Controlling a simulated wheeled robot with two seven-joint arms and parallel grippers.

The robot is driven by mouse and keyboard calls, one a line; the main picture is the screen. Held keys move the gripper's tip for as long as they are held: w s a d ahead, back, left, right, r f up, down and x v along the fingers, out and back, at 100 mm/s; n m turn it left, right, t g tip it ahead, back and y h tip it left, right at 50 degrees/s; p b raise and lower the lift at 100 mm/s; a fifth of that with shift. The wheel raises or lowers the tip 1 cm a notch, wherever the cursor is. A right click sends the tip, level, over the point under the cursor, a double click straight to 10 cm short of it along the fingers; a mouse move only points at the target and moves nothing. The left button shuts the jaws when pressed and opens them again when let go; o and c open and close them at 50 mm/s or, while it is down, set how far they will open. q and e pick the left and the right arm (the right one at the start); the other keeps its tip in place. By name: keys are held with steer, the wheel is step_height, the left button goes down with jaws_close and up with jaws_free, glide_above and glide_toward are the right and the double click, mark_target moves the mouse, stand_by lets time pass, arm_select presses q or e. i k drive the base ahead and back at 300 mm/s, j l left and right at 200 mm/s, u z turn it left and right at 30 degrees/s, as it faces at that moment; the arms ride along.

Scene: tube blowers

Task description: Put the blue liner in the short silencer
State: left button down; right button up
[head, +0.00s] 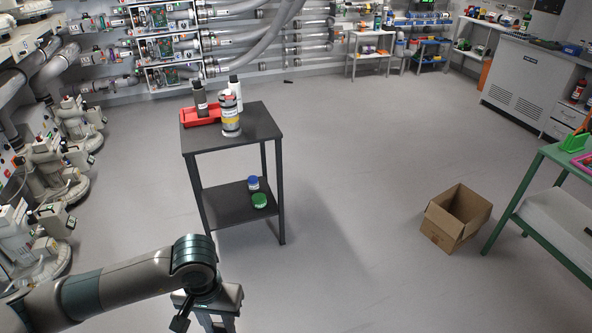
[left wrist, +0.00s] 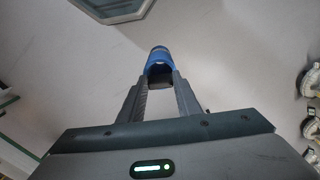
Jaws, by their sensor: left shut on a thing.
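The blue liner (left wrist: 157,58) is a short blue cylinder with a dark end. It shows in the left wrist view between the fingertips of my left gripper (left wrist: 159,80), which is shut on it. The floor lies behind it. In the head view my left arm comes in from the lower left and its hand points down at the bottom edge; the fingertips and the liner are out of frame there. My right gripper is in neither view. I cannot pick out the short silencer with certainty in either view.
A dark two-tier table (head: 259,128) holds a red tray (head: 196,118), bottles and a yellow-banded canister (head: 231,122). Blue and green jars (head: 259,200) stand on its lower shelf. An open cardboard box (head: 446,231) is by a green table (head: 519,190). Floor between is clear.

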mark_target(231, 127)
steer(key=i+l+u, duration=0.1)
steer(key=i, duration=1.25)
steer(key=i+l+u, duration=0.1)
steer(key=i+u, duration=0.15)
steer(key=i, duration=0.2)
steer(key=i+l+u, duration=0.3)
steer(key=i, duration=0.15)
steer(key=i+l+u, duration=0.25)
steer(key=i, duration=0.2)
